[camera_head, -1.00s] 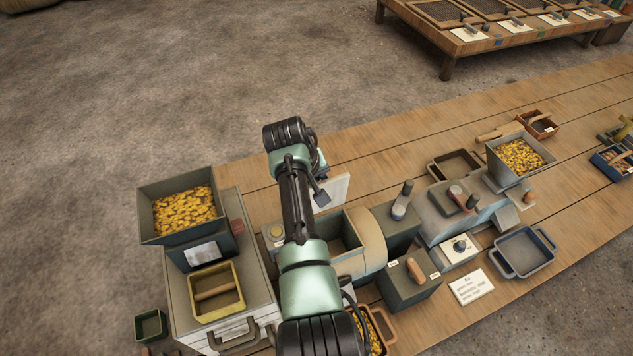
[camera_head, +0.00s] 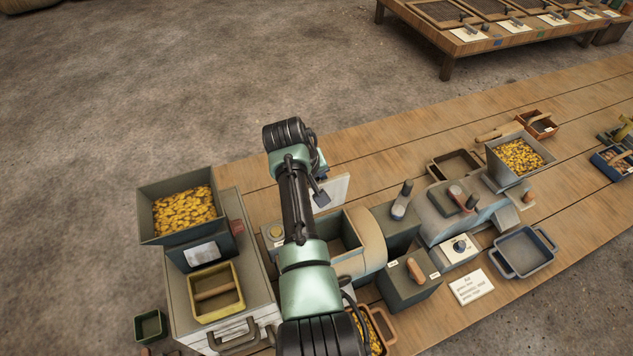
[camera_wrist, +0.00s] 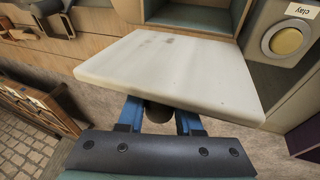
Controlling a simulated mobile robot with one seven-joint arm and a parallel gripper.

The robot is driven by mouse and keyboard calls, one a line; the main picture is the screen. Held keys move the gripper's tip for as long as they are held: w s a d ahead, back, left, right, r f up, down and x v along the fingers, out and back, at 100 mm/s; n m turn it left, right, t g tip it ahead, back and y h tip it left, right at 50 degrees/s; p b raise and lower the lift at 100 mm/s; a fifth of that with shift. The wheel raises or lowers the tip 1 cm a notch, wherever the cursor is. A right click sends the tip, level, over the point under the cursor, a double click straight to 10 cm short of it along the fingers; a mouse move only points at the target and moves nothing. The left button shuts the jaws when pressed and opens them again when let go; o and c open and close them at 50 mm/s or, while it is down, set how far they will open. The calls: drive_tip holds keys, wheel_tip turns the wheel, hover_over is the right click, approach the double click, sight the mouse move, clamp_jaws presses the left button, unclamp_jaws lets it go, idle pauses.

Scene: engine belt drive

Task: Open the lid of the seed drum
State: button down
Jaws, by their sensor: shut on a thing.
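The seed drum (camera_head: 372,240) is the rounded beige and grey-green box on the bench, just right of my arm. Its open compartment shows beside the arm, and its opening also shows at the top of the wrist view (camera_wrist: 190,15). The pale lid (camera_head: 334,189) stands raised behind the opening. In the wrist view the lid (camera_wrist: 170,68) is a large whitish panel ahead of my gripper. My gripper (camera_wrist: 158,115) has its blue fingers on either side of a dark round handle at the lid's near edge. In the head view my arm mostly hides the gripper.
A hopper of yellow seed (camera_head: 185,212) and a yellow tray (camera_head: 216,292) stand left of my arm. A dark box with a wooden handle (camera_head: 409,277) and a lever unit (camera_head: 401,203) stand close right of the drum. Bare bench top lies behind it.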

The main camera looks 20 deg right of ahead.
drive_tip(key=shift+a+f, duration=0.1)
drive_tip(key=shift+f, duration=0.15)
idle(0.5)
drive_tip(key=c, duration=0.9)
unclamp_jaws()
drive_tip(key=o, duration=0.3)
drive_tip(key=shift+w, duration=0.1)
drive_tip(key=shift+r, duration=0.2)
drive_tip(key=shift+a+r, duration=0.1)
drive_tip(key=shift+r, duration=0.35)
drive_tip(key=b+v, duration=0.2)
drive_tip(key=v, duration=0.9)
drive_tip(key=shift+s+a+r, duration=0.1)
drive_tip(key=shift+s+r, duration=0.15)
drive_tip(key=shift+r, duration=0.1)
